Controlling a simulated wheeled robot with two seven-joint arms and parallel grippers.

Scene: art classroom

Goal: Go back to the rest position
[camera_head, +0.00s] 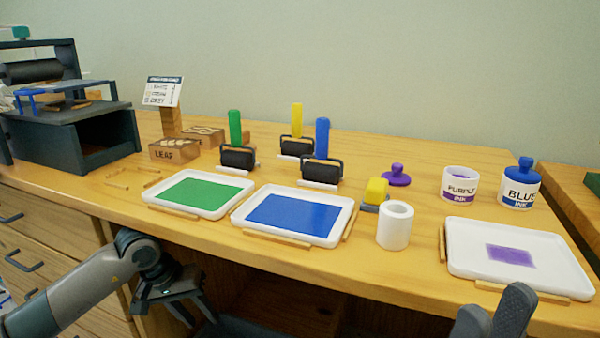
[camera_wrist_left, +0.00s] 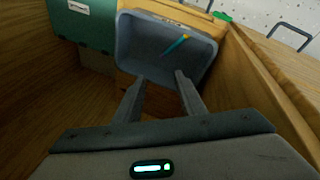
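My left gripper (camera_head: 178,305) hangs in front of the table edge, below the tabletop, in the head view. In the left wrist view its two fingers (camera_wrist_left: 160,76) are spread apart with nothing between them. My right gripper (camera_head: 492,318) shows at the bottom right of the head view, in front of the table edge. Only its fingertips are in the picture; they look slightly apart and I see nothing held, though its lower part is cut off.
The wooden table (camera_head: 300,263) holds a green ink tray (camera_head: 150,196), a blue ink tray (camera_head: 238,217), a purple ink tray (camera_head: 458,262), rollers, ink jars and a press (camera_head: 75,150). Below, a grey bin (camera_wrist_left: 140,45) stands beyond my left fingers. Drawers (camera_head: 30,255) are at left.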

